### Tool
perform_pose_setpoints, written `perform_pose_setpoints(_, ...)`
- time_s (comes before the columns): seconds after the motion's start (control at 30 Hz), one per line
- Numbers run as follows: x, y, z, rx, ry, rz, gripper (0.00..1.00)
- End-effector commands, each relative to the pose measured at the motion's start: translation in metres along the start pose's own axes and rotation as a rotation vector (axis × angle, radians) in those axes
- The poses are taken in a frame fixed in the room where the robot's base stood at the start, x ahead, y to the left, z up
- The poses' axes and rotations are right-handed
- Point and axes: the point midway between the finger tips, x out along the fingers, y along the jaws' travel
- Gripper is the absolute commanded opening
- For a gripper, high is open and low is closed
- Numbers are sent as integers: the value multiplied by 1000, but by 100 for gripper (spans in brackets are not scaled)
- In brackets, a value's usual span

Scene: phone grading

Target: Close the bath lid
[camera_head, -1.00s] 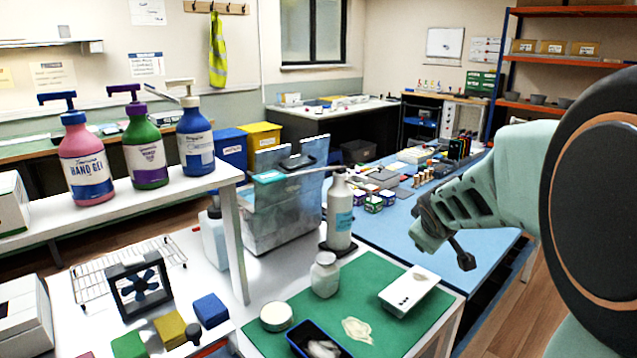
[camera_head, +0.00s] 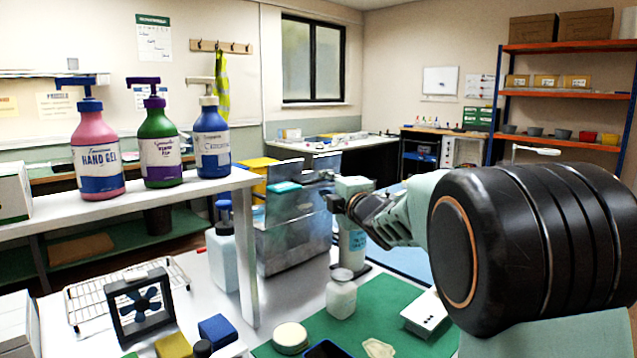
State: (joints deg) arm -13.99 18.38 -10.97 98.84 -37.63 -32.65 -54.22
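The bath is a silver-grey metal box (camera_head: 290,245) on the white bench, left of centre. A raised panel (camera_head: 286,170), which looks like its lid, stands up at the back, so the bath appears open. A small teal piece (camera_head: 285,187) shows at its upper edge. My gripper (camera_head: 334,203) is beside the bath's upper right side in the picture, pointing left. Whether it touches the bath or lid is unclear. Its fingers are small and seen side-on, so their opening cannot be judged. My arm hides part of the space right of the bath.
A white bottle with a teal label (camera_head: 351,240) stands right of the bath, partly behind my gripper. A small white jar (camera_head: 341,295) stands in front. A green mat (camera_head: 385,318) lies in front.

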Motion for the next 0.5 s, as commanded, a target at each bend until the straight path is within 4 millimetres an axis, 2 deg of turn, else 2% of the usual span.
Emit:
perform_pose_setpoints(0.03, 10, -1, -1, 0, 1, -1, 26)
perform_pose_setpoints(0.2, 36, -1, 0, 0, 0, -1, 26)
perform_pose_setpoints(0.5, 58, -1, 0, 2, -1, -1, 26)
